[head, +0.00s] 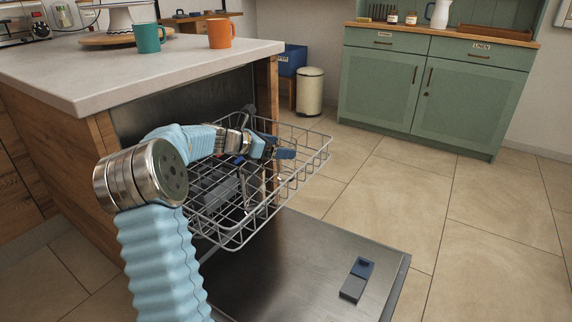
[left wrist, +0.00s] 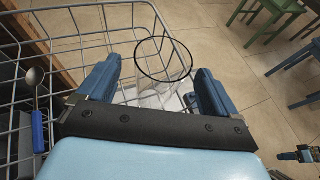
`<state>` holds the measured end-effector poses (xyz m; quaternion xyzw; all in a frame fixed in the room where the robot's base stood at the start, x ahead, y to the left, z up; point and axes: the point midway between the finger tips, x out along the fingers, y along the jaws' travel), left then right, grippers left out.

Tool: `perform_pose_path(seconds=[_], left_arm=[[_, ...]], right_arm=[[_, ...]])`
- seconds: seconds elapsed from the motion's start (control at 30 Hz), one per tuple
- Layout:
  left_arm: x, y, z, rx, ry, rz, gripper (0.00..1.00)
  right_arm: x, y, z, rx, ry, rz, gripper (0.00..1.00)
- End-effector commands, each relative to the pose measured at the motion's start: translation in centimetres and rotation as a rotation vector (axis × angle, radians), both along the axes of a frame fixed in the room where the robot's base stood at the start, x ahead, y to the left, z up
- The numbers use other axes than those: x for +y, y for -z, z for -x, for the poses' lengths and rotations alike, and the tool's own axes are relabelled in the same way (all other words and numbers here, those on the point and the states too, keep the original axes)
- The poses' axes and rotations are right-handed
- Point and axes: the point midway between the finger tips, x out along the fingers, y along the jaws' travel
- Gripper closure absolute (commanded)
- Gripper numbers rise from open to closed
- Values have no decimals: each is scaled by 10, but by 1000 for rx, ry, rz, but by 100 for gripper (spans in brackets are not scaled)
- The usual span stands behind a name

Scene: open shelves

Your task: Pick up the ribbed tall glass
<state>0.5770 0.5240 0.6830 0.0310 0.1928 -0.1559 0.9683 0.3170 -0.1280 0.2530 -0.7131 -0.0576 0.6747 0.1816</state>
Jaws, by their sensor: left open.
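In the left wrist view a clear glass (left wrist: 158,94) stands in the wire dish rack (left wrist: 95,42). Its round rim shows as a dark ring; its ribbing is too faint to make out. My left gripper (left wrist: 157,90) is open, its two blue fingers on either side of the glass with a gap to each. In the head view my left gripper (head: 286,154) is over the right part of the rack (head: 322,150), and I cannot make out the glass there. A small dark and blue part at the wrist view's lower right looks like my right gripper (left wrist: 302,154).
A spoon with a blue handle (left wrist: 37,130) is in the rack. The dishwasher door (head: 290,262) lies open below it. A counter (head: 110,72) with a teal mug (head: 148,38) and an orange mug (head: 221,34) stands at left. Tiled floor at right is clear.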

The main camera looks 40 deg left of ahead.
Motion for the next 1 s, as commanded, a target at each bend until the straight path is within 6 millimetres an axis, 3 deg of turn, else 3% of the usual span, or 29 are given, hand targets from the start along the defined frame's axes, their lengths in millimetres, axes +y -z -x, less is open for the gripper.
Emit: perform_pose_path(seconds=[0.3,0.53,0.8,1.0], left_arm=[[-15,14,-41,0,3,1,7],[-16,15,-43,0,1,0,7],[-15,15,-43,0,1,0,49],[-15,14,-43,-1,1,0,50]], right_arm=[[0,0,0,0,0,0,57],[0,0,0,0,0,0,57],[0,0,0,0,0,0,57],[0,0,0,0,0,0,57]])
